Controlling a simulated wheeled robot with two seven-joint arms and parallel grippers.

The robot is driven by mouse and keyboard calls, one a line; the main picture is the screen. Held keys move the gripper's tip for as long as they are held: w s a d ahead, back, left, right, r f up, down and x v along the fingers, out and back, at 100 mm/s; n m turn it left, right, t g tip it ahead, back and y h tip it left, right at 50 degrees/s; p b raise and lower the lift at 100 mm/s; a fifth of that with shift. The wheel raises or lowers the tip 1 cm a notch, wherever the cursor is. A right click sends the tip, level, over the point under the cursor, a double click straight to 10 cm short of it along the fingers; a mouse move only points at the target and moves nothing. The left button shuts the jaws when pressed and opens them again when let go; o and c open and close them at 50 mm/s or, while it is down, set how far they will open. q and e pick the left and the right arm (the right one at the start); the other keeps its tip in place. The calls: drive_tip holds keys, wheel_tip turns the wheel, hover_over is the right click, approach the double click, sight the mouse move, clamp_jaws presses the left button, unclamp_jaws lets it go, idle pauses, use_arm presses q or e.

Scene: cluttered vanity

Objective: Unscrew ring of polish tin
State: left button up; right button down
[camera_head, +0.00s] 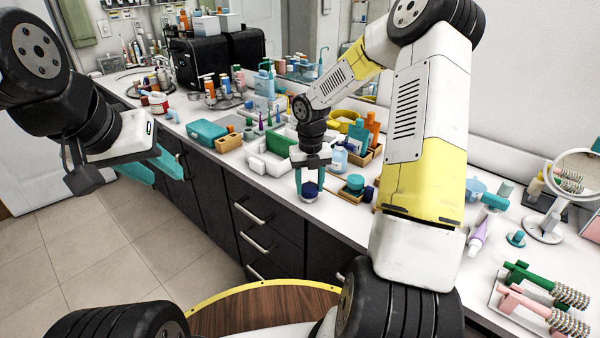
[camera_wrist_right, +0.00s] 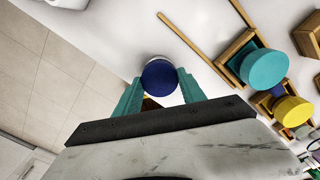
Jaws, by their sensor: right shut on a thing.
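The polish tin (camera_head: 310,190) stands near the front edge of the vanity counter in the head view, with a dark blue top and a paler part below. My right gripper (camera_head: 311,186) comes down from above with its teal fingers on both sides of the tin. In the right wrist view the round dark blue top (camera_wrist_right: 159,78) sits between the fingertips of the right gripper (camera_wrist_right: 158,84), which is shut on it. The ring cannot be told apart from the rest of the tin. My left gripper (camera_head: 168,172) is open and empty, off the counter's front at the left.
A small wooden tray with a teal-lidded jar (camera_head: 355,183) stands just right of the tin.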

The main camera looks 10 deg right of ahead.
sight(310, 187)
drive_tip(key=shift+r, duration=1.15)
drive_tip(key=shift+r, duration=2.05)
